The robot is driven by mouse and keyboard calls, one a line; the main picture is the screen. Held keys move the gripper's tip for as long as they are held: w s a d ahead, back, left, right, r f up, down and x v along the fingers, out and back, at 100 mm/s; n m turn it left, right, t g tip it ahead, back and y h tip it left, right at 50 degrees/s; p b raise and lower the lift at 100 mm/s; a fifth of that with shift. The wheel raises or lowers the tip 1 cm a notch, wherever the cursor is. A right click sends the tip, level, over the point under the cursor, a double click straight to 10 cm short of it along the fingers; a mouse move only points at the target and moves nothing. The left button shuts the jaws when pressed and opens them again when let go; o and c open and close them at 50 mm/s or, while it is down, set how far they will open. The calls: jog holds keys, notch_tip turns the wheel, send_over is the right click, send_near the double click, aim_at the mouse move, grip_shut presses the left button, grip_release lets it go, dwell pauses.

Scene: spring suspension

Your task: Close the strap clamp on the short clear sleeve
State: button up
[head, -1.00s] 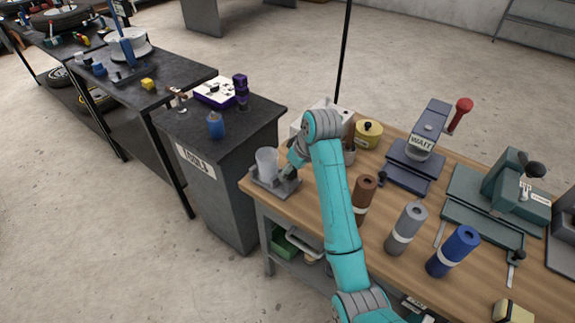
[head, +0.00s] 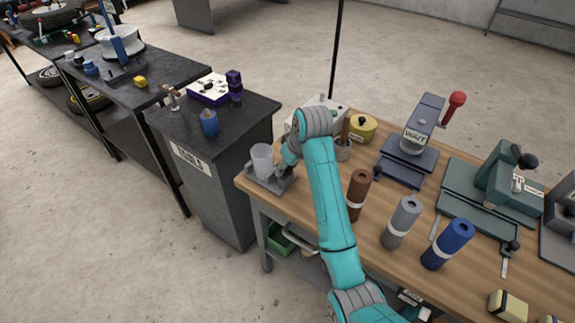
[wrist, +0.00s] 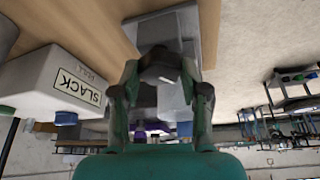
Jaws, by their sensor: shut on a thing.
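The short clear sleeve (head: 262,159) stands upright in a grey strap clamp (head: 258,182) at the left corner of the wooden bench. My gripper (head: 285,170) is at the clamp's right side, low beside the sleeve. In the wrist view my gripper (wrist: 160,82) has its two green fingers around a dark grey part (wrist: 160,62), which looks like the clamp's lever. The head view hides the held part behind my wrist. I cannot tell how tightly the strap sits around the sleeve.
A white box marked SLACK (wrist: 55,85) is close beside my gripper. Brown (head: 358,190), grey (head: 402,222) and blue (head: 447,244) cylinders stand on the bench (head: 315,220). A press marked WAIT (head: 416,140) is behind. A dark cabinet (head: 215,175) stands to the left.

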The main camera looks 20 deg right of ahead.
jog(key=o, duration=1.1)
jog(key=shift+o, duration=0.2)
jog(key=shift+d+n, duration=0.1)
jog(key=shift+n, duration=0.2)
